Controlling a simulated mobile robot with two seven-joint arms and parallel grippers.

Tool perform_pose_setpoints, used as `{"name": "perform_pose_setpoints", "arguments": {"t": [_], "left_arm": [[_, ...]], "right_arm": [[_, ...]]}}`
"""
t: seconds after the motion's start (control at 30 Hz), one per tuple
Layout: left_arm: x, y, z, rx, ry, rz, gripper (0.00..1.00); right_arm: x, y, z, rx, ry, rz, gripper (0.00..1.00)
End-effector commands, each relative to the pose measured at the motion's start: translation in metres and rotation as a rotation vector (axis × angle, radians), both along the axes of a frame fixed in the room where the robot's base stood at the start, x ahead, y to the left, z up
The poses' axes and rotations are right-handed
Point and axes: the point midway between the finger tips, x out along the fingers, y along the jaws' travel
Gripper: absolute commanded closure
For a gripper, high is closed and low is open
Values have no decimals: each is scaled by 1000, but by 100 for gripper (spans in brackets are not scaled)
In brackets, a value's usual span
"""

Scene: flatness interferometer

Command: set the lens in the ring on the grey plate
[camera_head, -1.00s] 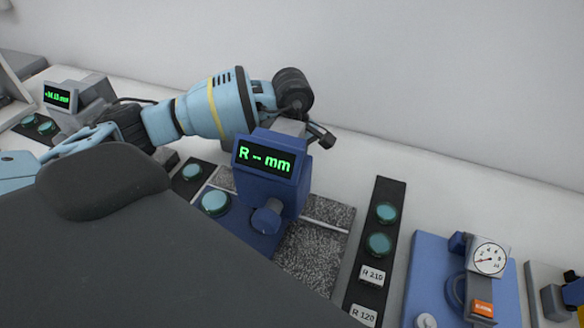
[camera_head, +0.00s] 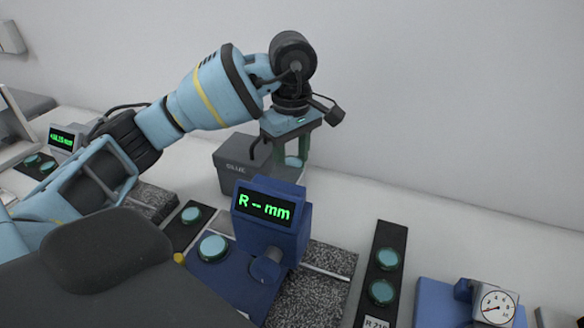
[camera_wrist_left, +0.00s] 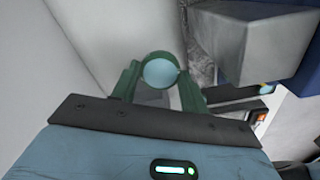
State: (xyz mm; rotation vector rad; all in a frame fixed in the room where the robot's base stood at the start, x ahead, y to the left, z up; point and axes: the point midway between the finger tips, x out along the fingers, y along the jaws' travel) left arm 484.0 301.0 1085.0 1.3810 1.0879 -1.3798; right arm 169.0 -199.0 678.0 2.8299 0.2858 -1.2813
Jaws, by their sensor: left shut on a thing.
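My left gripper (camera_head: 293,155) is in the air behind the blue readout device, pointing down. Its green fingers are shut on a pale teal lens with a dark green rim (camera_wrist_left: 160,71), which shows between the fingertips in the left wrist view. The lens also shows in the head view (camera_head: 293,162), small. A speckled grey plate (camera_head: 312,297) lies under and beside the blue device. I cannot make out a ring on it; the device and my own body cover part of the plate. My right gripper is not in view.
The blue device (camera_head: 268,225) reads "R -- mm" and has a teal disc (camera_head: 213,248) on its base. A dark box marked GLUE (camera_head: 236,163) stands close to the gripper. A black strip (camera_head: 366,308) holds teal lenses (camera_head: 388,258). A dial gauge (camera_head: 497,303) is at right.

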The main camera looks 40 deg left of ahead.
Motion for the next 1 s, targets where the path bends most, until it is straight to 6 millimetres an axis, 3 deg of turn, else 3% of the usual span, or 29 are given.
{"name": "perform_pose_setpoints", "arguments": {"t": [0.6,0.77,0.9,1.0], "left_arm": [[0,0,15,0,-2,0,83],[-1,0,57,-1,-16,0,83],[-3,0,110,0,-32,1,83],[-3,0,142,0,-30,3,83]], "right_arm": [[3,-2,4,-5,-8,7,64],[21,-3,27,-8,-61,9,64],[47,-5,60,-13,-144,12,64],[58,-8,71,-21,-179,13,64]]}}
